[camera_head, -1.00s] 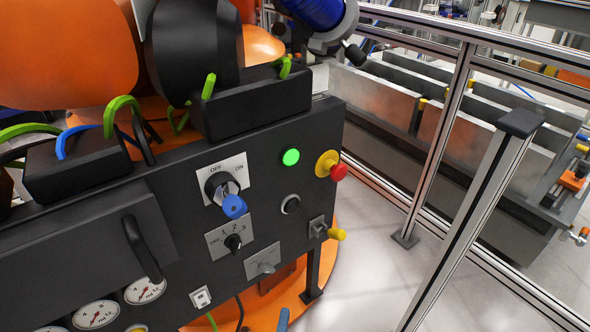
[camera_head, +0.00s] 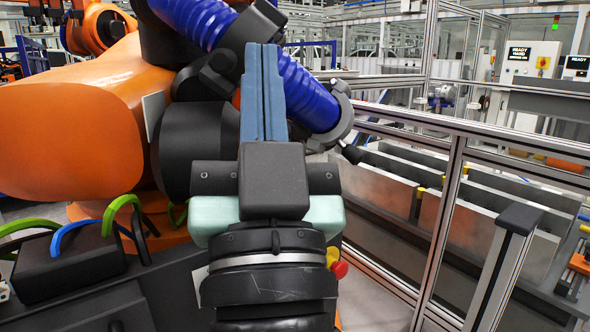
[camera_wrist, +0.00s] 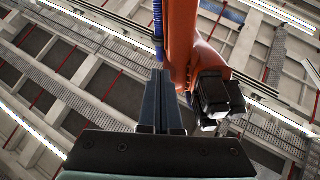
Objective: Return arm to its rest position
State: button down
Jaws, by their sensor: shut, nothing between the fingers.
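My gripper (camera_head: 263,60) stands upright in the middle of the head view, its two blue-grey fingers pointing up and pressed together. Nothing is between them. Its black palm and pale green wrist housing hide most of the drive unit's panel (camera_head: 170,298). In the wrist view my gripper (camera_wrist: 161,78) is also shut and empty, pointing toward the ceiling. An orange robot arm (camera_wrist: 182,35) rises just beyond the fingers there.
The large orange robot (camera_head: 75,125) with a blue ribbed hose (camera_head: 305,95) stands close behind my gripper. The red emergency button (camera_head: 340,269) shows beside my wrist. A metal fence (camera_head: 445,215) and grey bins (camera_head: 375,185) stand at right.

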jog(key=s+d+r+t+h, duration=0.1)
jog(key=s+d+r+h, duration=0.15)
jog(key=s+r, duration=0.25)
notch_tip(320, 180, up, 19)
jog(key=p, duration=1.9)
jog(key=shift+w+f, duration=0.2)
jog(key=shift+w, duration=0.05)
